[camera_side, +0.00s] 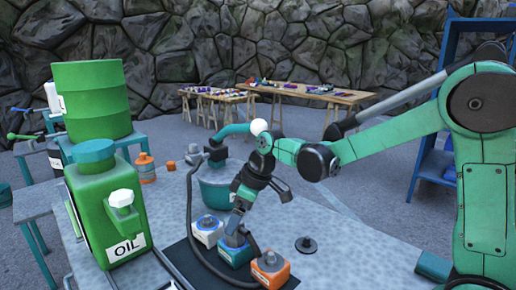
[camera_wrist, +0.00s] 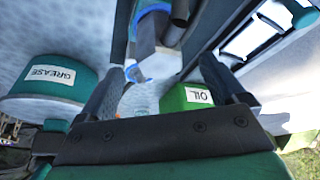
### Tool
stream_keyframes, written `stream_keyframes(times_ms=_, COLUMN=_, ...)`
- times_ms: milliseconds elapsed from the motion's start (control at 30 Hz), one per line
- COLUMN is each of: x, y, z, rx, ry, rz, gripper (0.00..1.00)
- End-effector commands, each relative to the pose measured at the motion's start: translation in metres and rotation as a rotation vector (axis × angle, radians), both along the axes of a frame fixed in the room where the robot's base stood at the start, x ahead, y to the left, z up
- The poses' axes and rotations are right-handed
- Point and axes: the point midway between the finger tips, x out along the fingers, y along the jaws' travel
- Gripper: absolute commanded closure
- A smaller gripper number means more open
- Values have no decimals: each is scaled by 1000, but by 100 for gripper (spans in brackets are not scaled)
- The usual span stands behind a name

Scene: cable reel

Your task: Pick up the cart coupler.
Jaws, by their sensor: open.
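My gripper (camera_side: 262,194) is open above the stone-coloured worktable, near a row of small socket blocks. In the wrist view its two dark fingers (camera_wrist: 165,70) stand apart. A grey-blue upright fitting (camera_side: 237,221), which looks like the coupler, rises from the blue block (camera_side: 236,255), close below the gripper. I cannot be sure it is the cart coupler. The wrist view shows a grey-blue part with a blue end (camera_wrist: 145,42) ahead of the fingers, apparently not gripped. A black hose (camera_side: 189,215) loops down beside the blocks.
White (camera_side: 208,232) and orange (camera_side: 270,271) blocks flank the blue one. A green oil can (camera_side: 105,215) stands left, a teal tub (camera_side: 214,191) behind. A black round piece (camera_side: 306,244) lies right. The table's right side is mostly clear.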

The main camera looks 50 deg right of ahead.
Motion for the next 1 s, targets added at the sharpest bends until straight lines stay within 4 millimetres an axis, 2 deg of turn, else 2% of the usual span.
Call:
stream_keyframes(times_ms=200, x=9, y=6, z=-25, rx=0, ry=-1, rz=0, gripper=9)
stream_keyframes(times_ms=400, x=15, y=10, z=-42, rx=0, ry=-1, rz=-1, gripper=9)
stream_keyframes(times_ms=733, x=16, y=10, z=-46, rx=0, ry=-1, rz=-3, gripper=9)
stream_keyframes(times_ms=767, x=16, y=10, z=-46, rx=0, ry=-1, rz=-3, gripper=12)
stream_keyframes(times_ms=1000, x=16, y=10, z=-46, rx=0, ry=-1, rz=-3, gripper=80)
